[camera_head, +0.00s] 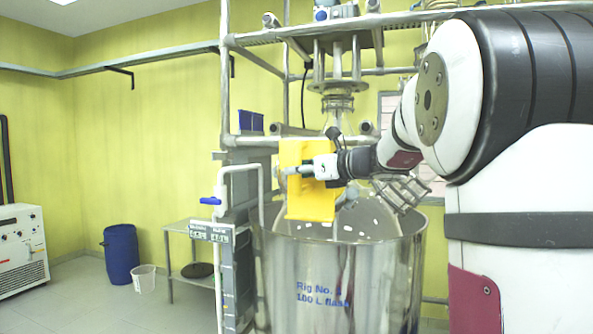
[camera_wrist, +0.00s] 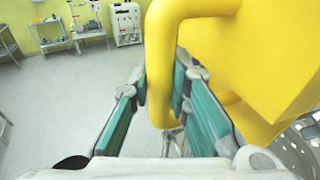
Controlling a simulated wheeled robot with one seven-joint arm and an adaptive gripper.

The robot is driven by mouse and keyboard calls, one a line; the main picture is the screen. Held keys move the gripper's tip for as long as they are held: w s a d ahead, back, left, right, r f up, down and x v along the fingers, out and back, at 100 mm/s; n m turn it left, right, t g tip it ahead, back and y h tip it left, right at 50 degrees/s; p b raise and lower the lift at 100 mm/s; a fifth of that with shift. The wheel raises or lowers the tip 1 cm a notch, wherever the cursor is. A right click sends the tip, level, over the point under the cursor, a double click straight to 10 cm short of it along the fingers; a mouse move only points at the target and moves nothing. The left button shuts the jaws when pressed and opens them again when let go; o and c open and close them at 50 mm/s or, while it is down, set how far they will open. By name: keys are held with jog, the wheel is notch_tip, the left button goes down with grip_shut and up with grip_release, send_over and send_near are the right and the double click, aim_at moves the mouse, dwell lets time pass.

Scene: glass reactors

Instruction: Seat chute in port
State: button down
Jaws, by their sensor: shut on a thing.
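A yellow chute (camera_head: 309,203) stands upright above the left part of the steel vessel's mouth in the head view. My gripper (camera_head: 296,171) reaches across it from the right. In the wrist view, the chute's curved yellow handle (camera_wrist: 161,40) passes between the teal-padded fingers of my gripper (camera_wrist: 162,85), which is shut on it. The chute's broad body (camera_wrist: 262,55) fills the right side there. I cannot make out the port; the chute and my arm cover much of the reactor top. I cannot tell whether the chute's lower end touches anything.
The steel vessel (camera_head: 335,290), marked "Rig No.", stands below the chute. A metal frame (camera_head: 225,90) and glassware (camera_head: 337,100) rise behind. A white pipe with a blue valve (camera_head: 211,201) is close on the left.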

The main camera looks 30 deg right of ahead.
jog(key=shift+w+d+f+b, duration=0.45)
jog(key=shift+w+d+f, duration=0.2)
jog(key=shift+d+f, duration=0.2)
dwell(0.6)
jog(key=c, duration=1.6)
grip_release()
jog(key=shift+c, duration=0.2)
jog(key=shift+s+d, duration=0.1)
jog(key=shift+s, duration=0.1)
jog(key=shift+s+d+f+p, duration=0.1)
jog(key=shift+s+d+p, duration=0.15)
jog(key=shift+s, duration=0.4)
jog(key=shift+s+d+f+p, duration=0.15)
jog(key=shift+s+p, duration=0.1)
jog(key=shift+s, duration=0.35)
jog(key=shift+s, duration=0.1)
